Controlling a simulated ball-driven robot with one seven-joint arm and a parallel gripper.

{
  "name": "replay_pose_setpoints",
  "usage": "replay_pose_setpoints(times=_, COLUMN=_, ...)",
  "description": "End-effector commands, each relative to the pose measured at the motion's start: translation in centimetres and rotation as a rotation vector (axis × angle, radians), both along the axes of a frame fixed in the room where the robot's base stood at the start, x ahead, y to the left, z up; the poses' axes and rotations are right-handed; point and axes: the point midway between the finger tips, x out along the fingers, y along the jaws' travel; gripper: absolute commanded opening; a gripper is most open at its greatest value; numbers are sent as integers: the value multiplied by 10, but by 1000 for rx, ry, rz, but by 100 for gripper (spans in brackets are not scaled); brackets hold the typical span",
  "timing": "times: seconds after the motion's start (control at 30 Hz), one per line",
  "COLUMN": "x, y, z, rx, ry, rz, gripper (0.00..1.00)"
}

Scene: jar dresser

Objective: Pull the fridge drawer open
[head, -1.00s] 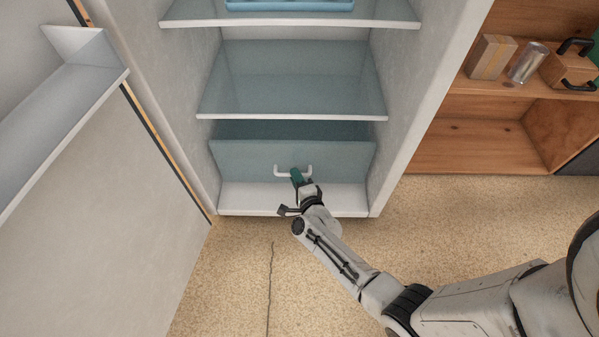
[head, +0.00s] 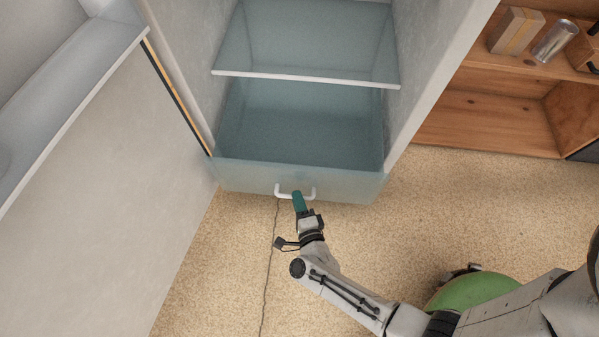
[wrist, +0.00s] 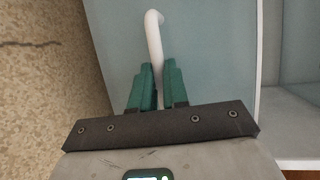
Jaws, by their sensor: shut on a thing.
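The fridge drawer (head: 240,177) is a bluish translucent bin at the bottom of the open fridge. It stands pulled out, its front panel in front of the fridge's lower edge, and its inside shows from above. Its white bar handle (head: 281,192) is on the front panel. My gripper (head: 298,196) reaches the handle from the front. In the wrist view, the green fingers of my gripper (wrist: 158,88) are shut around the white handle (wrist: 153,35). The part of the handle between the fingers is partly hidden.
The fridge door (head: 130,190) stands open at the left, with a door shelf (head: 75,85) on it. A glass shelf (head: 305,45) is above the drawer. A wooden cabinet (head: 485,125) holding a box (head: 515,32) and a can (head: 555,40) stands at the right.

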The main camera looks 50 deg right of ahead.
Motion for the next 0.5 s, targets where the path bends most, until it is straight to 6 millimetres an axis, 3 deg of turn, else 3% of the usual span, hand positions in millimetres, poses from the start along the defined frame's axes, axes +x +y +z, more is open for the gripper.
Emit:
replay_pose_setpoints(times=0.37, x=-2, y=2, z=-1, rx=2, ry=2, rz=1, gripper=0)
replay_pose_setpoints(times=0.4, x=-2, y=2, z=-1, rx=2, ry=2, rz=1, gripper=18)
replay_pose_setpoints(times=0.5, x=-2, y=2, z=-1, rx=1, ry=2, rz=1, gripper=28)
